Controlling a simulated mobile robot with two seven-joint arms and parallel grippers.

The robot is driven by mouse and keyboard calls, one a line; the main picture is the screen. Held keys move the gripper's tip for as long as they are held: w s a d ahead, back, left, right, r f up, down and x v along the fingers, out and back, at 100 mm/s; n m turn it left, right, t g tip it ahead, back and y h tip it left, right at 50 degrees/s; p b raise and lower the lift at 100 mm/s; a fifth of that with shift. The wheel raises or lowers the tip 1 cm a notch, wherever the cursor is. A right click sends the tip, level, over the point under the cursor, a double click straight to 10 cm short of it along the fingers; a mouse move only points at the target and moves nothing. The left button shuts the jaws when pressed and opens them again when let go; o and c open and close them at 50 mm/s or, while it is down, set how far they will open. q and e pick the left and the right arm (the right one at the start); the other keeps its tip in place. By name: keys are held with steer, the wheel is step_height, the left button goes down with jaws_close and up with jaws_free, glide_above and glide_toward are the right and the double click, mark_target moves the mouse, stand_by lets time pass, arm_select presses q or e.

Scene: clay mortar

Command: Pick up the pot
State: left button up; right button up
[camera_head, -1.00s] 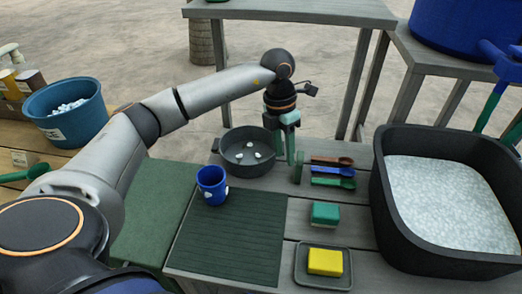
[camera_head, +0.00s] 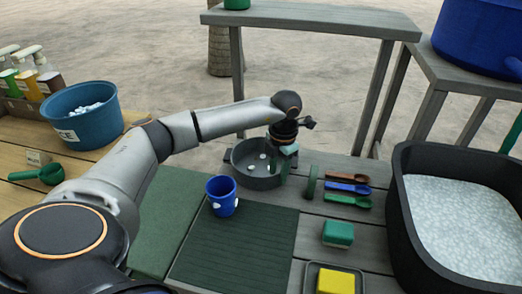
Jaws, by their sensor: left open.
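The pot (camera_head: 249,178) is a dark grey round pan with several small white pieces inside. It stands on the grey slatted table, behind the blue cup (camera_head: 222,196). My left gripper (camera_head: 285,168) is open and points down at the pot's right side, with its green-grey fingers over or beside the right rim. Whether the fingers touch the rim or straddle it cannot be told. My right gripper is not in view.
A green ribbed mat (camera_head: 235,252) lies in front. Coloured scoops (camera_head: 347,188), a green-white sponge (camera_head: 338,233) and a yellow sponge (camera_head: 335,281) lie to the right. A black tub (camera_head: 413,222) of white grains bounds the right side.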

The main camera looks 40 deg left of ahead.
arm_select(q)
steer(key=shift+f, duration=0.9)
steer(key=shift+c, duration=0.3)
jaws_close()
steer(key=shift+r, duration=0.15)
